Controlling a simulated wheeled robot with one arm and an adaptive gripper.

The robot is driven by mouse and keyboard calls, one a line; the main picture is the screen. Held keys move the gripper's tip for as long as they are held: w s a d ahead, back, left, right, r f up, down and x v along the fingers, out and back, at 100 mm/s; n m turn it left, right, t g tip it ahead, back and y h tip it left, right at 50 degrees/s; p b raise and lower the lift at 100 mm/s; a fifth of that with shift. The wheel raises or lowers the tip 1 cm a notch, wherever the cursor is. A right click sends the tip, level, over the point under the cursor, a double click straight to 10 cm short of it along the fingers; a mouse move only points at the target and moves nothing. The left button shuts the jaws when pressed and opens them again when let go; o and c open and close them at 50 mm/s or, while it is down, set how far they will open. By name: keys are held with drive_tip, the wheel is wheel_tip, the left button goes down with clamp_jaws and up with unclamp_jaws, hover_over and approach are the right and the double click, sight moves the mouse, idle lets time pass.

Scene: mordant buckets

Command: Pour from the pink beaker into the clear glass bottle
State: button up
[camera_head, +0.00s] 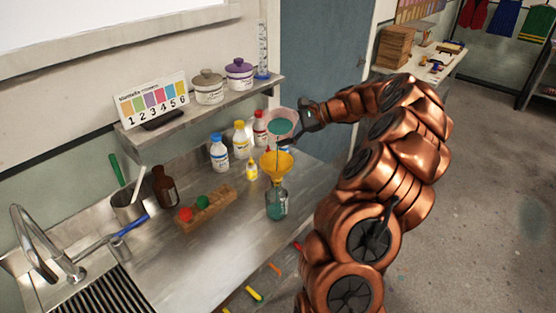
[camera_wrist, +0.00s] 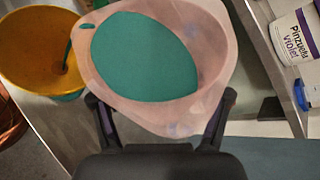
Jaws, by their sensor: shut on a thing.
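The pink beaker (camera_head: 271,118) holds teal liquid and is tilted above the yellow funnel (camera_head: 285,165). My gripper (camera_head: 306,118) is shut on the beaker's side. In the wrist view, the beaker (camera_wrist: 210,25) sits between the fingers of my gripper (camera_wrist: 160,100), its teal liquid reaching toward the spout at upper left. A thin teal stream runs from the spout into the funnel (camera_wrist: 28,55). The funnel sits in the mouth of the clear glass bottle (camera_head: 277,203), which stands upright on the counter with teal liquid inside. The exact level is hard to tell.
Several capped bottles, including a blue-capped one (camera_head: 219,153), stand behind the funnel. A wooden rack (camera_head: 207,210) with red and green stoppers is left of the bottle. A shelf (camera_head: 205,108) holds pots above. A sink and faucet (camera_head: 50,250) are at lower left.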

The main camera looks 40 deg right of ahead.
drive_tip(key=shift+r, duration=0.4)
drive_tip(key=shift+s+a+f+n+t+h+b, duration=0.1)
drive_tip(key=shift+f+n+t+h+b, duration=0.35)
drive_tip(key=shift+b, duration=1.8)
drive_tip(key=shift+s+a+f+n+t+h+b, duration=0.15)
drive_tip(key=shift+n+t+b, duration=0.35)
drive_tip(key=shift+b, duration=1.7)
idle(0.5)
drive_tip(key=shift+d+r+n+t+h+b, duration=0.1)
drive_tip(key=shift+r+n+t+h+b, duration=0.4)
drive_tip(key=shift+b, duration=1.15)
idle(1.0)
